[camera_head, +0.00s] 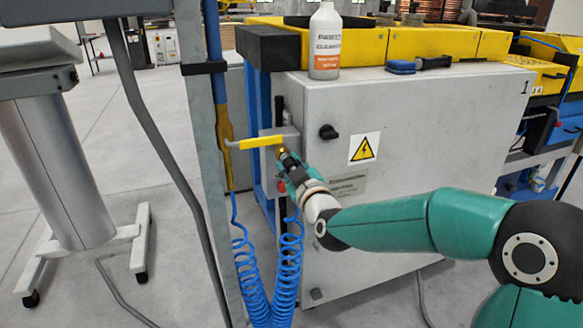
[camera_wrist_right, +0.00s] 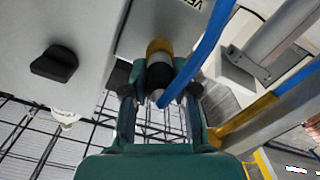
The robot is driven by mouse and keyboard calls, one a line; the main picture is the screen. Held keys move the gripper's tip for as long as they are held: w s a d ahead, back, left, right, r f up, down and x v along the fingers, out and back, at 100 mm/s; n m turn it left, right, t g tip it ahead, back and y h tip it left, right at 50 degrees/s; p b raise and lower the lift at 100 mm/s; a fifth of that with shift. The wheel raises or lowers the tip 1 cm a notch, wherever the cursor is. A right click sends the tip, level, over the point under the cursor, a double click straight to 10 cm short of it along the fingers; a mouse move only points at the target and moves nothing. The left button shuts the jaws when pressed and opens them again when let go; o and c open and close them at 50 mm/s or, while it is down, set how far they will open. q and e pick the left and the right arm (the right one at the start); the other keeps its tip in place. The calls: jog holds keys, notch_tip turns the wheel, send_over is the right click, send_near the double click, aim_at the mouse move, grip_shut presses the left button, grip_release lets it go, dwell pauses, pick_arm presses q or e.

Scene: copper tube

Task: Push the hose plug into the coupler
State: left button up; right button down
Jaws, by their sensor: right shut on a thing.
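My right gripper (camera_head: 286,164) is at the front left of the grey cabinet, just below the yellow-handled valve (camera_head: 262,143). In the right wrist view its fingers (camera_wrist_right: 160,88) are shut around the hose plug (camera_wrist_right: 159,76), a black body with a silver end. The blue hose (camera_wrist_right: 208,45) runs from the plug's near end. A brass-coloured coupler (camera_wrist_right: 159,47) lies in line beyond the plug; it also shows in the head view (camera_head: 280,152). They appear to meet, but I cannot tell how deep the plug sits. My left gripper is out of view.
The blue coiled hose (camera_head: 290,262) hangs below the gripper beside a grey upright post (camera_head: 203,130). The grey cabinet (camera_head: 430,130) has a black knob (camera_head: 328,132) and a warning sign. A white cleaner bottle (camera_head: 325,42) stands on top.

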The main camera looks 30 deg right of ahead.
jog(key=shift+w, duration=0.1)
jog(key=c, duration=0.8)
grip_release()
